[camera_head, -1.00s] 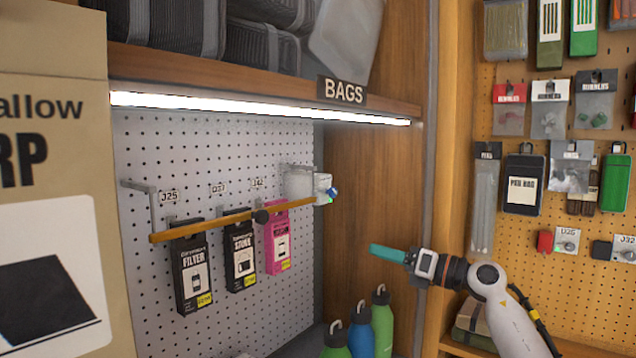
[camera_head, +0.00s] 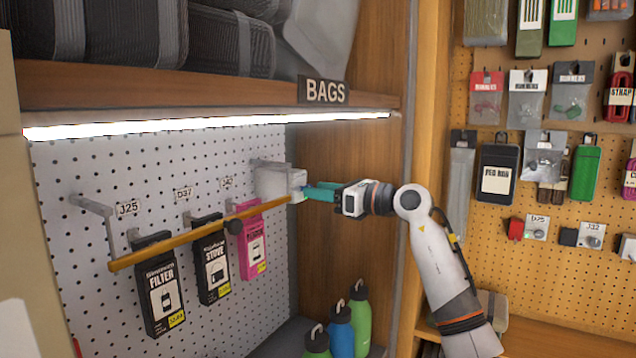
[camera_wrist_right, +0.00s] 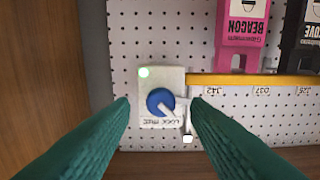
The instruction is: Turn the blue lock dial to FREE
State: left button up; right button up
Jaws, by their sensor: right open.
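The blue lock dial (camera_wrist_right: 160,101) sits on a pale lock box (camera_wrist_right: 173,78) in the right wrist view, which shows the scene upside down. A white pointer on the dial slants toward the lower right of that picture. Small upside-down lettering runs along the box edge below the dial; I cannot read it surely. In the head view my right gripper (camera_head: 308,192) reaches the lock box (camera_head: 270,182) from the right and hides the dial. Its teal fingers are open, one on each side of the dial, with visible gaps to it. My left gripper is not in view.
An orange bar (camera_head: 185,238) runs from the lock box across hanging filter, stove and pink beacon packs (camera_head: 252,245). Bottles (camera_head: 341,330) stand below. A wooden side wall (camera_head: 345,150) is close to my right arm.

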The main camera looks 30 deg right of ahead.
jog(key=shift+w+a, duration=0.3)
jog(key=shift+w, duration=0.15)
grip_shut()
pick_arm(q)
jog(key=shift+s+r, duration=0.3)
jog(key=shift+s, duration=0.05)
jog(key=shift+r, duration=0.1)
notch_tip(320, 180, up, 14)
jog(key=p, duration=1.4)
jog(key=shift+p, duration=0.3)
pick_arm(e)
jog(key=shift+d+f+m, duration=0.1)
jog(key=shift+m, duration=4.3)
jog(key=shift+d+f+m, duration=0.1)
jog(key=shift+m, duration=4.3)
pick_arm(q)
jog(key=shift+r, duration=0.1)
pick_arm(e)
jog(key=shift+a+m, duration=0.1)
jog(key=shift+m, duration=0.2)
